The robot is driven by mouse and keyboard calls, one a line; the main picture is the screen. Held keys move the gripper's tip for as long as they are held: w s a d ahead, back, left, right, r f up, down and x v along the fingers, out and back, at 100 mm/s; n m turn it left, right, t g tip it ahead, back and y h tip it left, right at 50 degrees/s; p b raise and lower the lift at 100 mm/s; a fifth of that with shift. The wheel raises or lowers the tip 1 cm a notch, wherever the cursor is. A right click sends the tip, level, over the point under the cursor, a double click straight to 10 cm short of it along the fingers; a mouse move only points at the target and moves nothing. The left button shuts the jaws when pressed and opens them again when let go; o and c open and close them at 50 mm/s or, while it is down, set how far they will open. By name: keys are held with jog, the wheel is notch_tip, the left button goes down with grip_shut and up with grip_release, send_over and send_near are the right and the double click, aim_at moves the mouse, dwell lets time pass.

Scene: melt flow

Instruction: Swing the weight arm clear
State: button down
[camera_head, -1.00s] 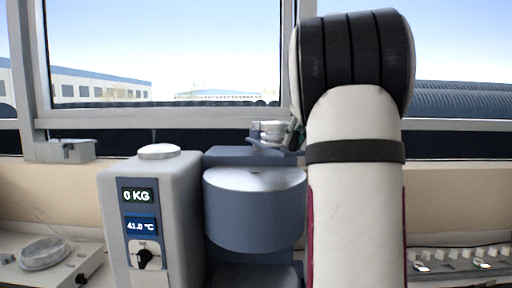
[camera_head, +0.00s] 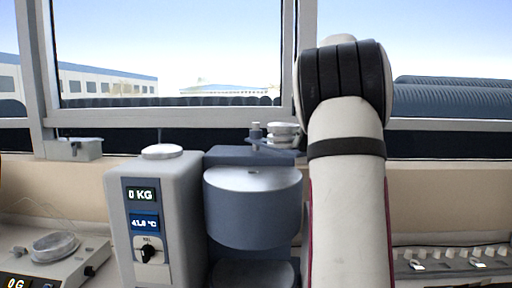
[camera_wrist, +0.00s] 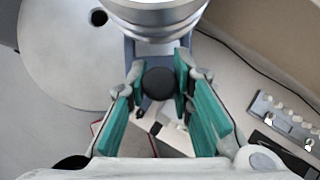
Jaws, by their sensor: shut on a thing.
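The melt flow device has a blue-grey barrel (camera_head: 252,215) with a light top. Above and behind it is the blue-grey weight arm (camera_head: 240,155), with pale stacked weights (camera_head: 283,134) at its right end. In the wrist view my gripper (camera_wrist: 158,83) has its teal fingers closed around a round black knob (camera_wrist: 158,84). Silver weights (camera_wrist: 155,12) show just above the knob. The large pale disc of the barrel top (camera_wrist: 62,55), with a dark hole, lies to the left. In the head view my arm hides the gripper and the knob.
A grey control unit (camera_head: 165,225) reading 0 KG and 41.8 °C stands left of the barrel. A rack of small pieces (camera_head: 450,258) lies at right, and also shows in the wrist view (camera_wrist: 285,120). A window is behind.

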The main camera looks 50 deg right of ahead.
jog(key=shift+s+d, duration=0.2)
jog(key=shift+d, duration=0.25)
jog(key=shift+s+d, duration=0.2)
jog(key=shift+d, duration=1.2)
jog(key=shift+s+d, duration=0.15)
jog(key=shift+d, duration=1.25)
jog(key=c, duration=1.3)
grip_release()
jog(key=shift+c, duration=0.2)
jog(key=shift+r, duration=0.1)
notch_tip(320, 180, up, 6)
jog(key=shift+f, duration=0.1)
